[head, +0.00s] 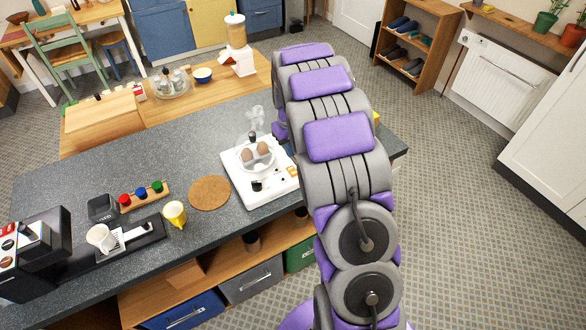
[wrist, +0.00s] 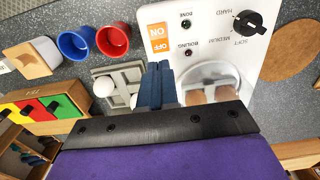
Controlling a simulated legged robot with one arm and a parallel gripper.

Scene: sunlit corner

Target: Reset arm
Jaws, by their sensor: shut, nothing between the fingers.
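My gripper (wrist: 158,85) shows in the wrist view as two dark blue fingers pressed together, with nothing between them. It is above the counter, by the edge of the white egg cooker (wrist: 205,50); I cannot tell whether it touches anything. In the head view my purple and grey arm stretches over the counter's right part and hides the gripper. The egg cooker (head: 280,187) also shows there, with brown eggs (head: 256,150) on top and steam above. In the wrist view the brown eggs (wrist: 210,95) sit under a clear cover.
In the wrist view a grey tray (wrist: 126,73) with white eggs, a red cup (wrist: 113,40) and a blue cup (wrist: 76,43) are close by. A cork mat (head: 210,193) and a yellow cup (head: 174,214) stand left of the cooker. The floor at right is clear.

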